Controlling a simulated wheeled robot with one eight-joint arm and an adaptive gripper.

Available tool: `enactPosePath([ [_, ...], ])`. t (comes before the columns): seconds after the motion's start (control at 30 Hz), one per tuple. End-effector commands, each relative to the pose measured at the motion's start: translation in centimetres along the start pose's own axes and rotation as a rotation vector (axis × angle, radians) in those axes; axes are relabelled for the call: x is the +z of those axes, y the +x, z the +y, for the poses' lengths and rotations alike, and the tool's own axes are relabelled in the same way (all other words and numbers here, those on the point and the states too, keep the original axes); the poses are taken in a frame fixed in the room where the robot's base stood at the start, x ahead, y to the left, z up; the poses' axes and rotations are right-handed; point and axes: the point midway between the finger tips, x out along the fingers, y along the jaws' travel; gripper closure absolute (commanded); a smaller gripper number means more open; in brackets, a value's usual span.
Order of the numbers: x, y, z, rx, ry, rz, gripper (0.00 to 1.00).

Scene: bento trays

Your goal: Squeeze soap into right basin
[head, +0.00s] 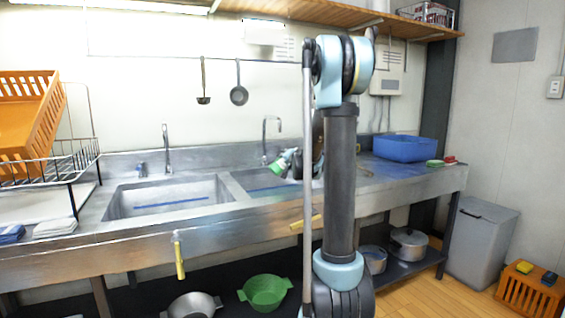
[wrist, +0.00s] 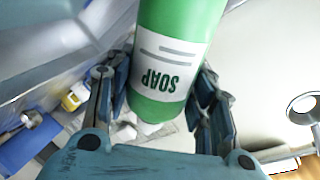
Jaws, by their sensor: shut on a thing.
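The right basin (head: 240,190) is sunk in the steel counter, with a blue strip inside; my arm hides its right part. A green soap bottle (head: 279,166) shows tilted over this basin in the head view. In the wrist view the soap bottle (wrist: 178,25) fills the middle, its white SOAP label upside down and its pale tip toward my palm side. My gripper (wrist: 156,88) is shut on the bottle, one finger on each side. In the head view my arm hides much of the gripper.
The left basin (head: 170,197) lies beside the right one. A faucet (head: 268,140) stands behind the right basin. A blue tub (head: 405,149) and sponges (head: 434,163) sit to the right. An orange basket (head: 28,115) on a rack is at far left. Ladles (head: 203,98) hang on the wall.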

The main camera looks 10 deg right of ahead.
Motion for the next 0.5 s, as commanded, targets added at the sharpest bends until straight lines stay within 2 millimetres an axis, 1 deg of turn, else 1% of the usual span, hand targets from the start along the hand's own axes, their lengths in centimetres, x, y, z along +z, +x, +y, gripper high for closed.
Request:
enactPosePath([
  [0.03,0.6,0.1,-0.5,-0.006,-0.001,-0.007,0.84],
  [0.1,1.1,0.2,-1.0,-0.010,-0.004,-0.012,0.84],
  [0.33,1.9,0.2,-1.6,-0.016,0.015,-0.024,0.84],
  [0.5,3.0,0.1,-1.9,-0.016,0.128,-0.059,0.84],
])
